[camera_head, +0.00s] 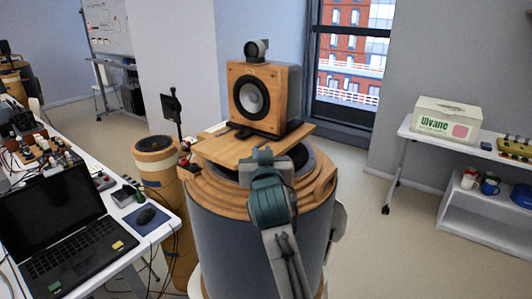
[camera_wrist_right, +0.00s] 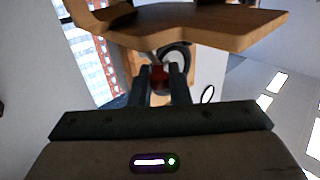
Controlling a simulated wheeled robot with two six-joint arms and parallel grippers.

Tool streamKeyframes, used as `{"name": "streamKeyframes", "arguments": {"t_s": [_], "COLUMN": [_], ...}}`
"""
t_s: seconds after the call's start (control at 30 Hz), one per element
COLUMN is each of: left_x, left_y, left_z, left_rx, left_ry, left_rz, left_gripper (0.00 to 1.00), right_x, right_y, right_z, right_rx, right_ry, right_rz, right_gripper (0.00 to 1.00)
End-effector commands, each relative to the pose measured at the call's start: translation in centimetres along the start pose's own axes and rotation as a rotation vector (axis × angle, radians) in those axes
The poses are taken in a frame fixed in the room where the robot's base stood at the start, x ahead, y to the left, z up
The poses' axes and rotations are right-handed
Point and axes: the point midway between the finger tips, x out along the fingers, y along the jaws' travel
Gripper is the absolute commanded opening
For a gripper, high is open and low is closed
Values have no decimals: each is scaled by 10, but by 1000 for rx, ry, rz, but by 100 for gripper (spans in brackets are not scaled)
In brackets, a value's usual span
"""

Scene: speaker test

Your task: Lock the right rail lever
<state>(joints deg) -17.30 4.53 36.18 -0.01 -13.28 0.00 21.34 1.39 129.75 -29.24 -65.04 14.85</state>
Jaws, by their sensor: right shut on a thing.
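A wooden speaker (camera_head: 264,96) stands on a wooden board (camera_head: 222,152) on top of a large round drum with a wooden rim (camera_head: 322,180). My right gripper (camera_head: 262,158) is at the front edge of the board. In the right wrist view the gripper (camera_wrist_right: 160,85) is shut on a small red piece (camera_wrist_right: 158,76), likely the rail lever, just below the board (camera_wrist_right: 200,25). The fingers hide most of it, so I cannot tell its angle. In the head view my arm hides this piece. My left gripper is not in view.
A desk with a laptop (camera_head: 65,225) and mouse (camera_head: 146,215) is at the left. A smaller drum (camera_head: 155,170) stands between it and the large drum. A white table (camera_head: 415,131) with a box (camera_head: 447,121) is at the right. Floor is open before it.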

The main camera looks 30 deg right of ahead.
Motion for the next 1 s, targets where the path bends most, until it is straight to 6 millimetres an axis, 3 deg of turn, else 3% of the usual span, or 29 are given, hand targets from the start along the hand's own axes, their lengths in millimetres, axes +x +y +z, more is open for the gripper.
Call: {"name": "streamKeyframes", "arguments": {"t_s": [0.5, 1.0], "left_x": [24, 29], "left_y": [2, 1], "left_z": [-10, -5], "left_rx": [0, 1], "left_ry": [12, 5], "left_rz": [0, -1], "left_gripper": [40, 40], "right_x": [7, 9], "right_y": [-13, -14], "right_z": [1, -2], "right_rx": [2, 0], "right_ry": [5, 5], "right_rz": [325, 413], "right_gripper": [0, 0]}}
